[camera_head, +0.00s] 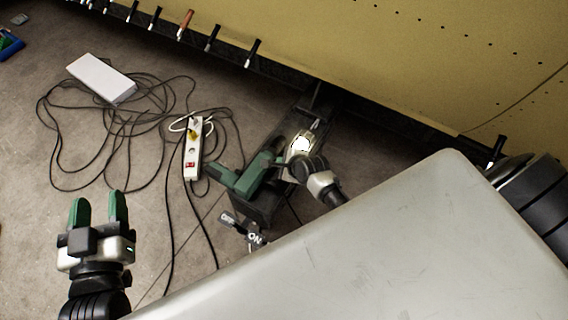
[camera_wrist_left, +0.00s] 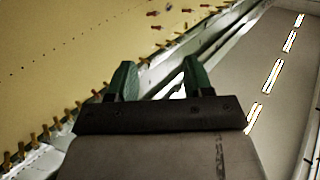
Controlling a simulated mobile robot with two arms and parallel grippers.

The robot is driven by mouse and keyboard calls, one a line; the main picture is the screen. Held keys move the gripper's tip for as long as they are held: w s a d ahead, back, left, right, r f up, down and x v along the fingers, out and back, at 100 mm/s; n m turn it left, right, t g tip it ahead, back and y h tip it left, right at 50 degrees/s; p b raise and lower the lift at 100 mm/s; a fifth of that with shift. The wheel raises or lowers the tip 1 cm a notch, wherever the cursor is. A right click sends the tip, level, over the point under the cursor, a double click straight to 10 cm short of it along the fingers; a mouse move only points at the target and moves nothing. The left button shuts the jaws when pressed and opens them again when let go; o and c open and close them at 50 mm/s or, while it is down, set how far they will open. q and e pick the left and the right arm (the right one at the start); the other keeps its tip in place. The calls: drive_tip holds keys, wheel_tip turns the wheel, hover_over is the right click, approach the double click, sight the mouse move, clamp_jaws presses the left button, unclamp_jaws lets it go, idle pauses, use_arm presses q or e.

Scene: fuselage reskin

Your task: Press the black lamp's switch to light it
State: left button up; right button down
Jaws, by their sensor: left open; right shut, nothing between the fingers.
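A dark, elongated black object (camera_head: 262,211) lies below my right gripper in the head view. I take it to be the black lamp, but it is partly covered. A tag with OFF and ON lettering (camera_head: 243,229) is at its lower end. My right gripper (camera_head: 230,179) has green fingers, is shut and empty, and is over or beside the dark object; I cannot tell if it touches. A very bright white patch (camera_head: 300,144) is near my right wrist; I cannot tell if it is lamp light. My left gripper (camera_head: 98,207) is open and empty, well left; its fingers show in the left wrist view (camera_wrist_left: 158,80).
A white power strip (camera_head: 193,150) with a red switch and a yellow plug lies on the floor among looped black cables. A white box (camera_head: 101,78) lies further left. A large grey panel (camera_head: 400,250) fills the lower right. A yellow perforated wall (camera_head: 430,60) runs along the back.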

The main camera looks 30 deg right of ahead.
use_arm(q)
drive_tip(key=shift+s+a+f+g+y+p, duration=0.15)
drive_tip(key=shift+f+g, duration=0.3)
drive_tip(key=shift+f, duration=0.1)
drive_tip(key=shift+s+a+f+g+y+p, duration=0.1)
drive_tip(key=shift+a+f+g+y+p, duration=0.1)
drive_tip(key=shift+f+g, duration=0.35)
drive_tip(key=shift+s+a+f+g+y+p, duration=0.1)
drive_tip(key=shift+s+f+g+y+p, duration=0.05)
drive_tip(key=shift+f+g, duration=0.35)
use_arm(e)
drive_tip(key=shift+r, duration=0.3)
